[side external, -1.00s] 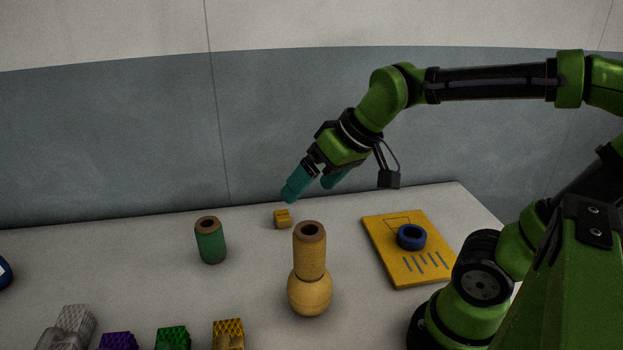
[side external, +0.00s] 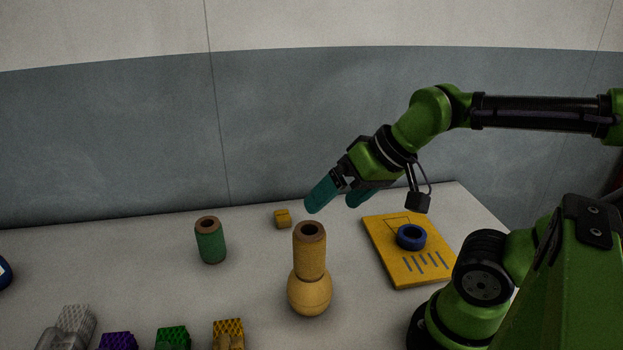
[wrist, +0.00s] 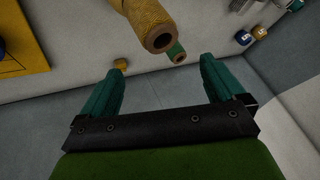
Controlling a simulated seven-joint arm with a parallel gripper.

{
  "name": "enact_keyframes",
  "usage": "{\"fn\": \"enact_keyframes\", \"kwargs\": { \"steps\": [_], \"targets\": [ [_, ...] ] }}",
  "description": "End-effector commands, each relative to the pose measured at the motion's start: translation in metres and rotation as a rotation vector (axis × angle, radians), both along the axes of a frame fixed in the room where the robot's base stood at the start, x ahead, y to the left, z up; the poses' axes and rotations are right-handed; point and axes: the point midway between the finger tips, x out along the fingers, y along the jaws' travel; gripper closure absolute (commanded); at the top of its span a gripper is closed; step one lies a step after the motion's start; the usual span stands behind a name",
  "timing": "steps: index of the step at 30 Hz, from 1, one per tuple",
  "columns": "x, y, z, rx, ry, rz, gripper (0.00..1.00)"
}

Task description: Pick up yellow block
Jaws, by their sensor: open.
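The small yellow block (side external: 282,218) lies on the table near its back edge in the side view. In the wrist view a small yellow piece (wrist: 120,64), which looks like the block, shows just beyond the tip of the left finger. My gripper (side external: 332,202) is open with teal fingers, above the table and to the right of the block, apart from it. In the wrist view nothing is between the fingers of my gripper (wrist: 162,78) at their tips.
A tan spool on a round yellow base (side external: 310,265) stands in front of the block. A green spool (side external: 210,241) stands to the left. A yellow board (side external: 405,262) with a blue ring (side external: 411,237) lies to the right. Several coloured netted pieces (side external: 173,338) line the front edge.

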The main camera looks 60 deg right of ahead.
Motion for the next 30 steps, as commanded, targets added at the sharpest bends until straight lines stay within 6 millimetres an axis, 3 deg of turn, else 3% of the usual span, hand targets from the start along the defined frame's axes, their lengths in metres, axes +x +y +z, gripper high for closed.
{"fn": "enact_keyframes", "kwargs": {
  "steps": [4,9,17,20,23,30],
  "targets": [
    [0.000,0.000,0.000,0.000,0.000,0.000,0.04],
    [0.000,0.000,0.000,0.000,0.000,0.000,0.28],
    [0.000,0.000,0.000,0.000,0.001,-0.001,0.28],
    [0.003,-0.002,-0.009,0.001,0.039,-0.007,0.28],
    [0.016,-0.007,-0.016,0.007,0.095,-0.024,0.28],
    [0.089,-0.042,-0.021,0.016,0.271,-0.104,0.28]
  ]
}}
